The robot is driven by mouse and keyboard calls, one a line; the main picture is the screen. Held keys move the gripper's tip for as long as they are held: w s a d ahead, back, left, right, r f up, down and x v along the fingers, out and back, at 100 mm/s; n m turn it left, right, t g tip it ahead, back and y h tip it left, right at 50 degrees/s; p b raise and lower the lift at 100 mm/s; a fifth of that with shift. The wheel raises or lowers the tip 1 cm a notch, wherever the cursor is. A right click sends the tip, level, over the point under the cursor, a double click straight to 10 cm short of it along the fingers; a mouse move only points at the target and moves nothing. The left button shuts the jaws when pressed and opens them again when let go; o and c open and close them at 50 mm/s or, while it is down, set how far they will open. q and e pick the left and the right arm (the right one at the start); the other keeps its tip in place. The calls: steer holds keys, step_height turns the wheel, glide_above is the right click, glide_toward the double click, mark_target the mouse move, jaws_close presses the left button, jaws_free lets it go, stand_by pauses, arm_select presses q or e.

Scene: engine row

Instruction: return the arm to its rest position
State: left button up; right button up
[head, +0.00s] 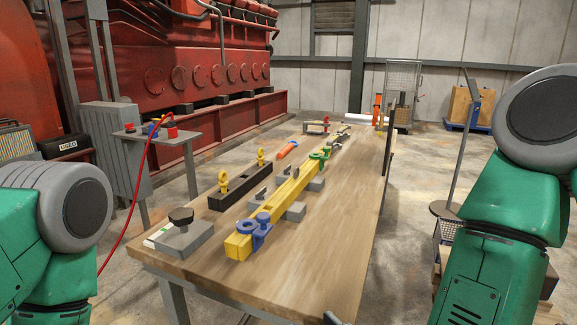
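My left arm (60,215) comes in at the lower left, with a grey rounded joint and green links. My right arm (500,215) stands at the right, also green with a large grey joint at the top. Neither gripper can be made out, so what they hold is hidden. A small dark piece (335,319) shows at the bottom edge; I cannot tell what it is. Both visible arm parts lie beside the wooden workbench (335,225), not over its middle.
On the bench lie a yellow bar (285,200) with blue and green clamps, a black block (228,192) with yellow fittings, and a grey block with a black knob (182,232). A side table (170,136) with a red cable stands left.

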steer(key=s+d+f+m+g+h, duration=0.1)
steer(key=s+d+f+g, duration=0.2)
steer(key=d+f, duration=0.3)
steer(key=s+d+f+g+h, duration=0.1)
steer(key=s+d+f+g, duration=0.1)
steer(key=s+d+f, duration=0.35)
steer(key=s+d+f+m+g+h, duration=0.1)
steer(key=d+f+g+h, duration=0.15)
steer(key=f, duration=0.55)
steer(key=s+d+f+m+g+h, duration=0.2)
steer(key=s+d+f+g, duration=0.4)
steer(key=s+d, duration=0.5)
steer(key=shift+s+d, duration=0.15)
steer(key=shift+d, duration=0.2)
steer(key=shift+a, duration=0.1)
steer(key=shift+a+r, duration=0.1)
steer(key=shift+a, duration=0.15)
steer(key=shift+d, duration=0.25)
steer(key=shift+a, duration=0.2)
